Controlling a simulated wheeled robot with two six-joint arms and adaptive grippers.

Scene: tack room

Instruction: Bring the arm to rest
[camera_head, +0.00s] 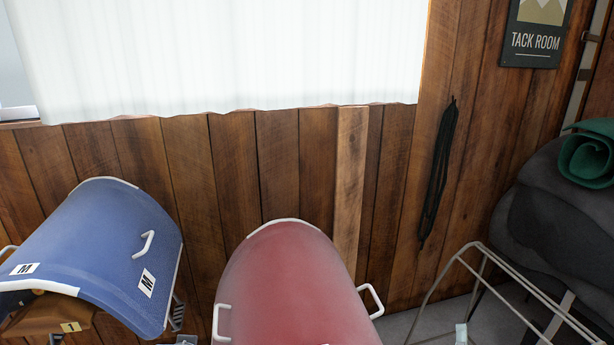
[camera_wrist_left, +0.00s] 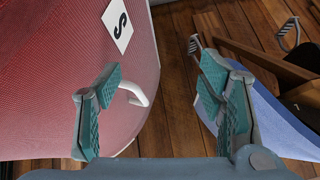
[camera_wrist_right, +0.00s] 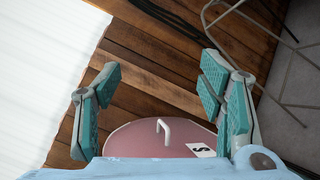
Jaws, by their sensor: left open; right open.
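My left gripper (camera_wrist_left: 158,105) is open in the left wrist view, with nothing between its teal-padded fingers. Behind it are a red curved pad (camera_wrist_left: 50,60) with a white handle and a label "S", and part of a blue pad (camera_wrist_left: 275,120). My right gripper (camera_wrist_right: 160,105) is open and empty in the right wrist view. The red pad (camera_wrist_right: 140,138), with its handle and label, lies beyond its fingers. Neither gripper shows clearly in the head view. There the red pad (camera_head: 295,285) is at the bottom middle and the blue pad (camera_head: 100,240), labelled "M", at the left.
A wooden plank wall (camera_head: 230,170) stands behind the pads, with a white curtain (camera_head: 220,50) above. A metal rack frame (camera_head: 450,265) is at the right, beside a dark grey bulky thing (camera_head: 550,220) with a green roll (camera_head: 590,155) on top. A black strap (camera_head: 437,170) hangs on the wall.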

